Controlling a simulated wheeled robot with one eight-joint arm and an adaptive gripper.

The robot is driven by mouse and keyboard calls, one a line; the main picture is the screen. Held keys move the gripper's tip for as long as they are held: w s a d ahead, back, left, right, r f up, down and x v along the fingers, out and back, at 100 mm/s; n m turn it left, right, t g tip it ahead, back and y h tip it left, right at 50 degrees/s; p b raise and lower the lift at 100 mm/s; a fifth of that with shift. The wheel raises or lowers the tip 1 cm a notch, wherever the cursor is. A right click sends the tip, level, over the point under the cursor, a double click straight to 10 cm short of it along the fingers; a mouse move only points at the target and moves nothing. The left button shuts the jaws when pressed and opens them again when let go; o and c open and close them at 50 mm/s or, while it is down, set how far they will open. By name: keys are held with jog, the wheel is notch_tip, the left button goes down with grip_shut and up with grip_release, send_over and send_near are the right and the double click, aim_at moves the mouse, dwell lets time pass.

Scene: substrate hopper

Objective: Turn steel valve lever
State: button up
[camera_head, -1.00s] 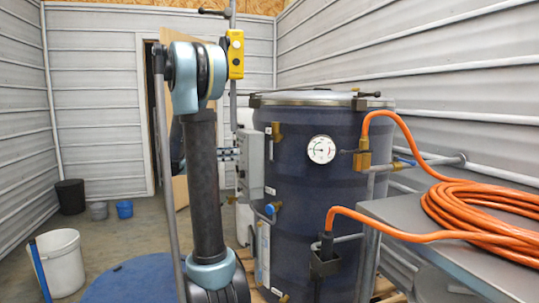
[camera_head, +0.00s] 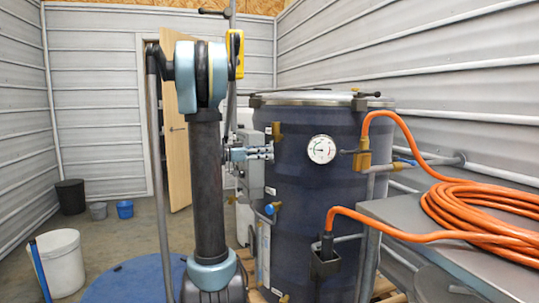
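A dark blue drum (camera_head: 310,190) stands right of my arm. A brass valve (camera_head: 364,160) sits at its right side, with a thin dark lever (camera_head: 347,151) pointing left from it. I cannot tell for sure whether this is the steel lever. A blue-handled valve (camera_head: 272,208) is low on the drum's left. My gripper (camera_head: 266,152) shows small from behind my arm, pointing right in front of the drum's left side, left of the dial. Its fingers are too small to judge their gap. It is clearly apart from the brass valve's lever.
A round dial (camera_head: 321,149) is on the drum's front. A coiled orange hose (camera_head: 485,212) lies on a metal table (camera_head: 400,212) at right, with hose runs passing by the brass valve. Buckets (camera_head: 60,262) stand at left; the floor there is mostly clear.

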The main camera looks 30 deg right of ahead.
jog(key=shift+x, duration=1.45)
grip_shut()
